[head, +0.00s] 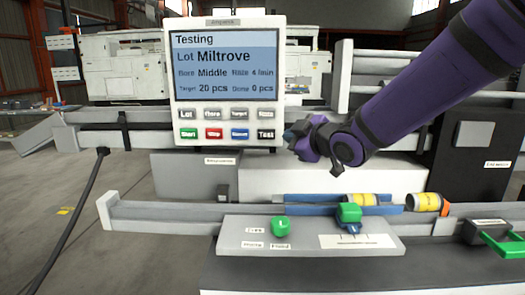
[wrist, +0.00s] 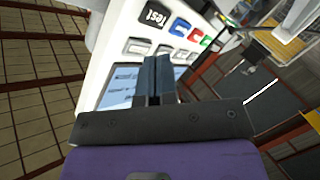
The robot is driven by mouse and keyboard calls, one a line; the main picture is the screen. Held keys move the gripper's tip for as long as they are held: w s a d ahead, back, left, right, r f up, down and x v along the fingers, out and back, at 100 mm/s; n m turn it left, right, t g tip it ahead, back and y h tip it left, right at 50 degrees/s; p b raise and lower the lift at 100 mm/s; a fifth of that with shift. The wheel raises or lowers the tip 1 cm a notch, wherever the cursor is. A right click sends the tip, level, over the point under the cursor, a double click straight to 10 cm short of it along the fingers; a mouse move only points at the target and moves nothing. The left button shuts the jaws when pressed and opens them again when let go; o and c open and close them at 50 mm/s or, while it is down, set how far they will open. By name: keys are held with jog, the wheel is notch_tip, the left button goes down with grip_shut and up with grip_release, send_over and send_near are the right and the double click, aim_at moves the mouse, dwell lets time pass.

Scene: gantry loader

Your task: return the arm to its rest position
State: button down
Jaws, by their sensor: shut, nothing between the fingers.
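My purple arm reaches in from the upper right in the head view. My gripper (head: 291,134) is at the lower right of the control panel (head: 227,110), by the Test key (head: 266,134). In the wrist view my gripper (wrist: 158,62) is shut and empty, with its fingers together in front of the panel face (wrist: 110,72). I cannot tell whether the fingertips touch the panel. The panel's screen reads Testing, Lot Miltrove, Bore Middle, Rate 4 /min, Target 20 pcs, Done 0 pcs.
Below the arm is a grey console (head: 310,236) with a green knob (head: 281,227) and a green-and-blue part (head: 348,214). A white block (head: 300,178) stands under the gripper. Open floor (head: 40,190) lies at the left.

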jog(key=s+d+r+m+h, duration=0.2)
jog(key=s+d+m+h, duration=0.3)
jog(key=d, duration=0.6)
jog(key=s+d+f+m+g+h, duration=0.1)
jog(key=s+d+m+g, duration=0.3)
jog(key=s, duration=0.9)
jog(key=s+d+f+m+g+h, duration=0.2)
jog(key=s+d+m+g, duration=0.2)
jog(key=s, duration=0.9)
jog(key=d+m, duration=0.2)
jog(key=d, duration=0.1)
jog(key=shift+s+d+f+h, duration=0.2)
jog(key=shift+d+f+h, duration=0.1)
jog(key=shift+d, duration=0.1)
